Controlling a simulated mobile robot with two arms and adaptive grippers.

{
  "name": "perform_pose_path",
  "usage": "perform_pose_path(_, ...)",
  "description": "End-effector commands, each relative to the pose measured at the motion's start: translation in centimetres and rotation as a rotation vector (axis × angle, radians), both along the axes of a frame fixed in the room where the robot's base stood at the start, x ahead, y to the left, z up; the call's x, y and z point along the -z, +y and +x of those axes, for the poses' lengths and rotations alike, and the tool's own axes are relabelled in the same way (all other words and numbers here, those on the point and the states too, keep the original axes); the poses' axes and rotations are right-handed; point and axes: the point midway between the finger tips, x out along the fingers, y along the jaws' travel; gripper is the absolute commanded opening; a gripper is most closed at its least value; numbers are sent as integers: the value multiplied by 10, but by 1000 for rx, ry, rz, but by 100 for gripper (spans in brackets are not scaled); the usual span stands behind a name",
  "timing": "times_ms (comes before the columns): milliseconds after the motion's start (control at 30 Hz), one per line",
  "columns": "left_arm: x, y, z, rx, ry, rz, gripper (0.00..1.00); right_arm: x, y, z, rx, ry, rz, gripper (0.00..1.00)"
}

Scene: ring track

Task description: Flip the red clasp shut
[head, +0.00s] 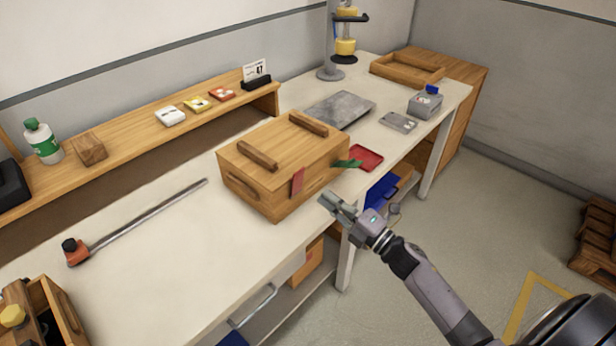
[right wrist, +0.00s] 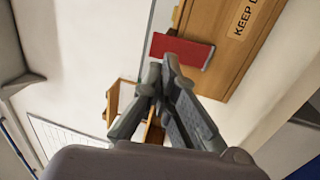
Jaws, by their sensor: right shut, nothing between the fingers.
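A wooden box (head: 262,185) with a lid and two wooden bars on top sits on the workbench. The red clasp (head: 297,181) is on its front face, upright and slightly tilted; I cannot tell whether it lies flush. A green clasp (head: 347,164) sticks out from the box's right side. My right gripper (head: 325,199) is shut and empty, in front of the box, to the right of the red clasp. In the right wrist view the fingertips (right wrist: 163,64) show just below the red clasp (right wrist: 182,50); contact is unclear. My left gripper is not in view.
A red tray (head: 365,158) lies on the bench right of the box, with a grey plate (head: 340,110) behind. A long metal bar (head: 145,217) lies to the left. A shelf with small cards (head: 196,103) runs behind. The bench (head: 190,270) is bare in front-left of the box.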

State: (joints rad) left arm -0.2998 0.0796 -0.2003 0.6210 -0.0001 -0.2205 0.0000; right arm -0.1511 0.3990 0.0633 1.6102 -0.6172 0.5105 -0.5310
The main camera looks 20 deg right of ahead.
Motion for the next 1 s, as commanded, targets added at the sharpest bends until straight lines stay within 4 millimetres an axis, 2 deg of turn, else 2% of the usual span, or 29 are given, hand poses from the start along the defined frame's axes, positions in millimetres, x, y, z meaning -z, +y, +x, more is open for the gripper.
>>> perform_pose_path(33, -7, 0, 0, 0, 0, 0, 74, -7, 4, 11, 1, -3, 1, 0)
perform_pose_path(200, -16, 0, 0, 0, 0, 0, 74, -11, 17, 42, 2, 0, 3, 0)
perform_pose_path(400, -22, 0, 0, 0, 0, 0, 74, -13, 26, 63, 2, 2, 2, 0)
perform_pose_path(867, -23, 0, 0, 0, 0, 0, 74, -12, 29, 69, 1, 3, 1, 0)
perform_pose_path(1000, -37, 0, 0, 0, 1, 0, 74, -19, 29, 71, 0, 27, -10, 0)
